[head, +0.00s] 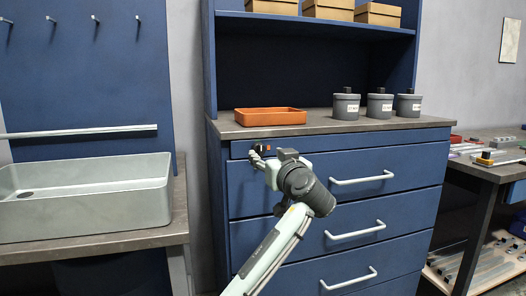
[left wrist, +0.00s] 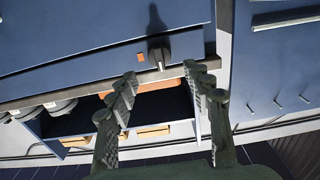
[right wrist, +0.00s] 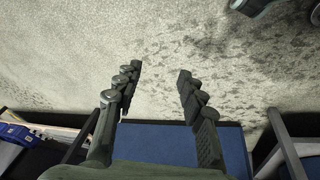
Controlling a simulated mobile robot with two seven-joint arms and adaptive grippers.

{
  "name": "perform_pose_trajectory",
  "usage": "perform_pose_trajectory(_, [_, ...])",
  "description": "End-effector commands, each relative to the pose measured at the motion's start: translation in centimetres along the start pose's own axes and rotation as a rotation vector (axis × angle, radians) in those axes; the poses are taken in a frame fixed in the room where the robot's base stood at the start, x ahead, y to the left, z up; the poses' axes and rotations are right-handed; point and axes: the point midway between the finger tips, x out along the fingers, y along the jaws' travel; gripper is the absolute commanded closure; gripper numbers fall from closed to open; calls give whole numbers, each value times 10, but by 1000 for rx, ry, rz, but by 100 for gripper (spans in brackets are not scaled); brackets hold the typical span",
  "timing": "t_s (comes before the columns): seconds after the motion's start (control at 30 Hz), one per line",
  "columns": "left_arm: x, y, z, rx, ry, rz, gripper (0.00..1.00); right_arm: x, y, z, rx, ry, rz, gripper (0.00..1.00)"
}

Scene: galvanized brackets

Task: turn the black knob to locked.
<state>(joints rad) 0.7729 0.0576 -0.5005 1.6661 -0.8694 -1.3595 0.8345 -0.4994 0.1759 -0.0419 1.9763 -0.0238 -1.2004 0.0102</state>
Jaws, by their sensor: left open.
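The black knob (left wrist: 159,50) sits on the blue cabinet front in the left wrist view, with a small orange mark (left wrist: 140,57) beside it. My left gripper (left wrist: 161,76) is open. Its two fingers point toward the knob and stand apart, with the knob just beyond the gap between their tips; I see no contact. In the head view my left gripper (head: 258,160) is at the upper left corner of the drawer cabinet (head: 340,215) and largely hides the knob. My right gripper (right wrist: 158,76) is open and empty over a speckled grey floor, away from the knob.
Drawer handles (head: 362,179) project from the cabinet front. An orange tray (head: 271,117) and grey lidded canisters (head: 346,106) stand on the worktop above. A grey sink (head: 85,195) is at the left, and a bench (head: 500,165) with loose parts at the right.

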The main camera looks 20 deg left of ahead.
Motion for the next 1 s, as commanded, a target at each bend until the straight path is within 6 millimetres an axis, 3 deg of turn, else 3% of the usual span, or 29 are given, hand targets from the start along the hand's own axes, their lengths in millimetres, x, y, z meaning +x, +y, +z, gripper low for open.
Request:
perform_pose_trajectory(0.1, [21, -1, -2, 3, 1, -2, 49, 10, -1, 8, 0, -18, -4, 60])
perform_pose_trajectory(0.3, [45, 0, 0, 4, -1, -1, 49, 21, -6, 13, -5, -24, -13, 60])
perform_pose_trajectory(0.67, [50, 0, 1, 1, -2, 1, 49, 26, -8, 11, 1, -22, -18, 60])
perform_pose_trajectory(1.0, [50, 0, 1, 2, -2, 1, 92, 23, -7, 8, 3, -17, -16, 60])
